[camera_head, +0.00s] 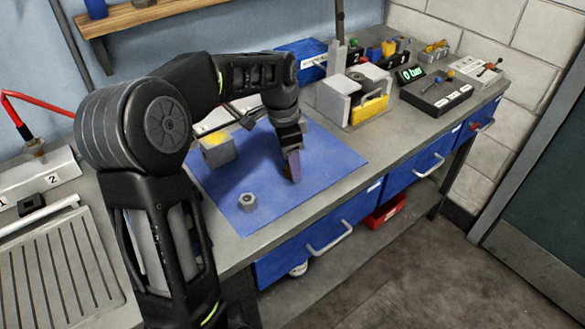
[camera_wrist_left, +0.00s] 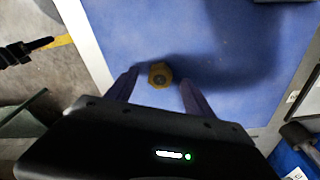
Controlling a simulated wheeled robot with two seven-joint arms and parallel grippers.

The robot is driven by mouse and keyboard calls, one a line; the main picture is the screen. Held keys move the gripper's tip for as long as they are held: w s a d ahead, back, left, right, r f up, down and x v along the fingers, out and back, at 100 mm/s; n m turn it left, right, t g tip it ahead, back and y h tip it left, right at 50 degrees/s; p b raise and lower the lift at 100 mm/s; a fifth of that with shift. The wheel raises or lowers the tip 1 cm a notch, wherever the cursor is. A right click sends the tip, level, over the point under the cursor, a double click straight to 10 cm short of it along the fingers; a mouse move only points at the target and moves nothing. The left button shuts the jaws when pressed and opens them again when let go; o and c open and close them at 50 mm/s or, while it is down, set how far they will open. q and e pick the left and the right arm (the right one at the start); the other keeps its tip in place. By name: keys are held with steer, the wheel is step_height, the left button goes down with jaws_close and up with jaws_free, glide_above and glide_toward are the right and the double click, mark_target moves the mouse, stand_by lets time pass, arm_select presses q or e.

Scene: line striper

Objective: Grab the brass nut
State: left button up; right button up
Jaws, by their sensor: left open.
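The brass nut (camera_wrist_left: 160,75) is a yellow-brown hexagon with a dark centre, on the blue mat (camera_wrist_left: 215,25) in the left wrist view. My left gripper (camera_wrist_left: 159,80) is open, with one finger on each side of the nut in that view and a visible gap to each. I cannot tell how high the fingers are above the mat. In the head view the left gripper (camera_head: 292,178) points down over the mat, and I cannot make out the brass nut there. My right gripper is not in view.
A grey hexagonal nut (camera_head: 247,201) stands on the mat, left of and nearer than the gripper. A grey block with a yellow top (camera_head: 217,149) is at the mat's left. A grey fixture with a yellow part (camera_head: 368,107) stands right of the mat. The mat's front right is clear.

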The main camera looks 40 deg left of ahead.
arm_select(q)
steer(key=shift+f, duration=0.35)
stand_by(0.3)
jaws_close()
stand_by(0.5)
